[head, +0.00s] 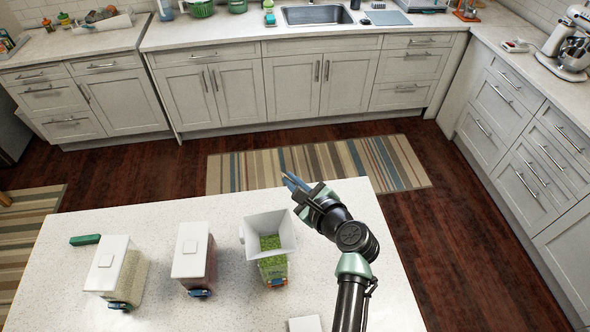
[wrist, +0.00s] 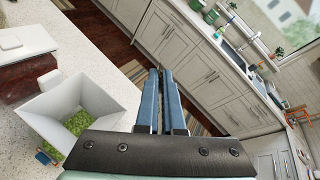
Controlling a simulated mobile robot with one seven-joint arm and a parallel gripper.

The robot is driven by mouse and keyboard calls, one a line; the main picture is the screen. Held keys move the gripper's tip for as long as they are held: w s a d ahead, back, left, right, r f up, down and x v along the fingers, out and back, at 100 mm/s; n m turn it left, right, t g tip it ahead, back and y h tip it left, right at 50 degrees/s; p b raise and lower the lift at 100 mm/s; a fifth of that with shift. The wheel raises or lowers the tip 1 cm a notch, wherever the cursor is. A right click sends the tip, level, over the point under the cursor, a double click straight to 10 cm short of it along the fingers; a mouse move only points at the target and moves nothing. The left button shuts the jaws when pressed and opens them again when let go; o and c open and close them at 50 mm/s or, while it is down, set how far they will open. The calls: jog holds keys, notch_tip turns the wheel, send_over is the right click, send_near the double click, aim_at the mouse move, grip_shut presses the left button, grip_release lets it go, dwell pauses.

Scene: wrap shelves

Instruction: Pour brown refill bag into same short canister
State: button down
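On the island counter (head: 170,215), two canisters with white lids stand at left, one with pale brown contents (head: 130,277) and one with reddish-brown contents (head: 210,265). The nearer of these also shows in the wrist view (wrist: 22,82). Right of them stands a canister holding green contents (head: 273,268), with a white square funnel (head: 287,228) on top; the funnel fills the left of the wrist view (wrist: 95,95). My gripper (head: 287,178) is beside and beyond the funnel, apart from it. Its blue fingers are close together with nothing between them. I see no brown refill bag.
A green object (head: 85,240) lies at the counter's left, and a flat white piece (head: 305,324) lies at the near edge. Beyond the island are a striped rug (head: 320,165) and cabinets with a sink (head: 317,15). The counter right of the canisters is bare apart from my arm.

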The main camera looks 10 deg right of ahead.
jog(key=shift+n, duration=0.6)
jog(key=f+b, duration=0.1)
jog(key=f, duration=0.1)
jog(key=a+f+b, duration=0.1)
jog(key=f+b, duration=0.1)
jog(key=shift+s+a+f+t+h+b, duration=0.1)
jog(key=shift+s+f+t+h+b, duration=0.2)
jog(key=shift+b, duration=0.55)
jog(key=n+b, duration=0.1)
jog(key=a+f+b, duration=0.1)
jog(key=b, duration=0.1)
jog(key=shift+s+f+n+t+h, duration=0.25)
jog(key=shift+n+t+h, duration=0.05)
jog(key=shift+n+t, duration=0.1)
jog(key=shift+w+r, duration=0.1)
jog(key=shift+r, duration=0.3)
jog(key=shift+s+a+f+n+t+h+b, duration=0.2)
jog(key=shift+f+n+t+b, duration=0.35)
jog(key=shift+b, duration=0.85)
jog(key=shift+s+a+f+n+t+h+b, duration=0.15)
jog(key=shift+f+n+t+h+b, duration=0.1)
jog(key=shift+n+b, duration=0.85)
dwell(2.6)
